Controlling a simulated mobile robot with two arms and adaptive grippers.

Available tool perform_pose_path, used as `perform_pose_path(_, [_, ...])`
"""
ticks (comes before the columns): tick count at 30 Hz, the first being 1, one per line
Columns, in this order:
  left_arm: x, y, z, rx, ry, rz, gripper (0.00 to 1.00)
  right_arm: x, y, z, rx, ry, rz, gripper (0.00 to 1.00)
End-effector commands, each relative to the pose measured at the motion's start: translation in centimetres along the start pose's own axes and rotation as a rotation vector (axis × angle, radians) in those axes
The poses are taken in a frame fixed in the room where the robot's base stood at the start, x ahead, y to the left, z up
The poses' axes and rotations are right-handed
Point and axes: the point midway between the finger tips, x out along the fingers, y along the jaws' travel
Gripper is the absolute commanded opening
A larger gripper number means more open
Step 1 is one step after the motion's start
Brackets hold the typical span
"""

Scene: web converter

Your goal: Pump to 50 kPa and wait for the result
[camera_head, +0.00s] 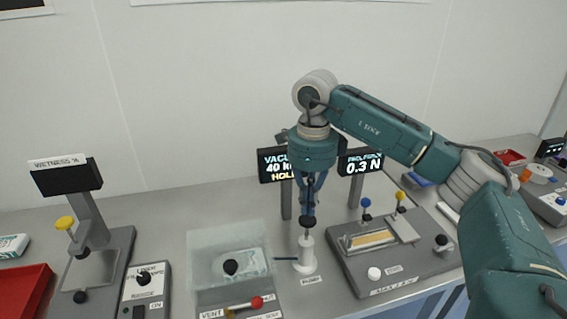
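The white pump (305,258) stands upright on the bench with a dark top, joined by a short dark tube to the clear vacuum chamber (228,240). My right gripper (307,222) points straight down at the top of the pump, its fingers close together. I cannot tell whether they grip the pump's handle or only touch it. The vacuum display (271,168) behind the gripper reads "40 k" and "HOL"; its right part is hidden by my gripper. A black knob (231,267) sits on the chamber lid. My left gripper is not in view.
A red-ended vent lever (257,302) is in front of the chamber. A peel-force tester (395,250) with a 0.3 N display (361,162) stands close on the right. A wetness meter (70,180) and red tray (25,292) are at left.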

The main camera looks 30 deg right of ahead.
Motion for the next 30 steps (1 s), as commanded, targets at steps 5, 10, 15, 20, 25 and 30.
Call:
perform_pose_path(5, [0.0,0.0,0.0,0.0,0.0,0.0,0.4,0.1,0.0,0.0,0.0,0.0,0.0,0.0])
perform_pose_path(10, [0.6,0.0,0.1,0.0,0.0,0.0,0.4,0.8,0.0,0.0,0.0,0.001,0.0,0.0])
perform_pose_path(15, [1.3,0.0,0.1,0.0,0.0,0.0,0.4,1.8,0.0,0.0,0.0,0.001,0.0,0.0])
perform_pose_path(20, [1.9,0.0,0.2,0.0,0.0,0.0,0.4,2.8,0.0,0.0,0.0,0.0,-0.001,0.0])
perform_pose_path(25, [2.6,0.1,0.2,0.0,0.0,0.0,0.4,3.8,0.0,0.0,0.0,0.0,-0.001,0.0])
perform_pose_path(30, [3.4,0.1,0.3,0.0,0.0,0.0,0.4,4.9,0.0,0.0,0.0,0.001,0.0,0.0])
